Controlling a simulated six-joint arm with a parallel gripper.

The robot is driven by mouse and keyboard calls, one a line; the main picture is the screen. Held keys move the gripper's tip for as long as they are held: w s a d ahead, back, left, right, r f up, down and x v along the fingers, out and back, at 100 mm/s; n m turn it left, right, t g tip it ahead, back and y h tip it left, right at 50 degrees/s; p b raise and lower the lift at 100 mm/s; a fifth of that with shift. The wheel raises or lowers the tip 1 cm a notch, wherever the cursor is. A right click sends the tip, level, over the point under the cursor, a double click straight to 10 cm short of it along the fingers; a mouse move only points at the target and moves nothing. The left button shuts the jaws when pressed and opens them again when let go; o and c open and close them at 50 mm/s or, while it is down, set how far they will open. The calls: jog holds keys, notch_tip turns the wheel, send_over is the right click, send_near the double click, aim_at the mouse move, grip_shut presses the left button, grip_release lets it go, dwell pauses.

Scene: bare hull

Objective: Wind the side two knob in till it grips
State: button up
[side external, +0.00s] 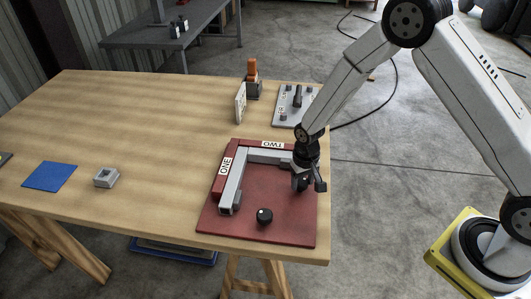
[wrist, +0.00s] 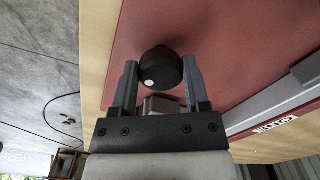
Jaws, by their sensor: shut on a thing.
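A dark red base plate (side external: 275,222) lies at the table's front right corner, with raised grey bars along two sides. The bar labelled TWO (side external: 265,154) runs along the back and the bar labelled ONE (side external: 232,188) along the left. My gripper (side external: 303,182) is at the right end of the TWO bar. In the wrist view a round black knob (wrist: 160,70) with a pale dot sits between the fingertips, and my gripper is shut on it. Whether the knob touches the bar is hidden. A second black knob (side external: 264,216) stands on the plate's front part.
An upright white card (side external: 240,102), an orange-topped item (side external: 252,80) and a grey plate with dark fittings (side external: 297,101) stand behind the red plate. A small grey block (side external: 106,177) and a blue square (side external: 50,176) lie left. The table middle is clear.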

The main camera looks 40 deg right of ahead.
aim_at(302, 182)
jog(key=shift+w, duration=0.1)
jog(key=o, duration=1.3)
jog(key=shift+r, duration=0.1)
jog(key=shift+r, duration=3.85)
